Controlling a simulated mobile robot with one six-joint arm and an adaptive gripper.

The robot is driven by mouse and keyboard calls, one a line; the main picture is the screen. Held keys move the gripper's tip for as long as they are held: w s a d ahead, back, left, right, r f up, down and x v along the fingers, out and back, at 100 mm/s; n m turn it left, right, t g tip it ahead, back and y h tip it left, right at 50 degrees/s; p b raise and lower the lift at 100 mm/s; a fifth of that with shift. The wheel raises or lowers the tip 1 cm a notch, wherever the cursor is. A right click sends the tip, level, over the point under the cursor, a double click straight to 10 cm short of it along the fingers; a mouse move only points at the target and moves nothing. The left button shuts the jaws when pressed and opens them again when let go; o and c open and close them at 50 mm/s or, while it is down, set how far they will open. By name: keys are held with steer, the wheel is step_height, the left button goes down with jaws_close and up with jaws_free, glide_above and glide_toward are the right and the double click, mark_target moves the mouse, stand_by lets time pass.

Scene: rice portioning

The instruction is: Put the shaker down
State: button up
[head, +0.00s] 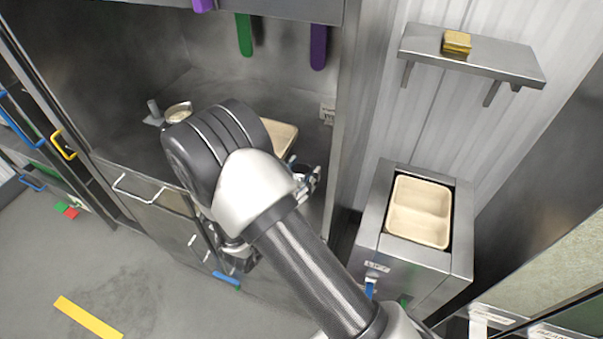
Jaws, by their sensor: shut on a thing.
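My gripper (311,181) shows only in part at the right of my arm's wrist, over the front of the steel counter. It is shut on a small dark round-topped thing, which looks like the shaker (302,170). Its lower part is hidden, and I cannot tell whether it touches the counter (225,85). A beige tray (284,130) lies on the counter just behind, partly hidden by my arm.
A round metal container (178,112) with pale contents stands at the counter's left, beside a small grey upright piece (153,111). At right, a steel stand (372,215) holds a beige two-compartment tray (420,235). A wall shelf (490,62) carries a yellow stack (457,42).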

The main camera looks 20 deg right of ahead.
steer(key=o, duration=1.1)
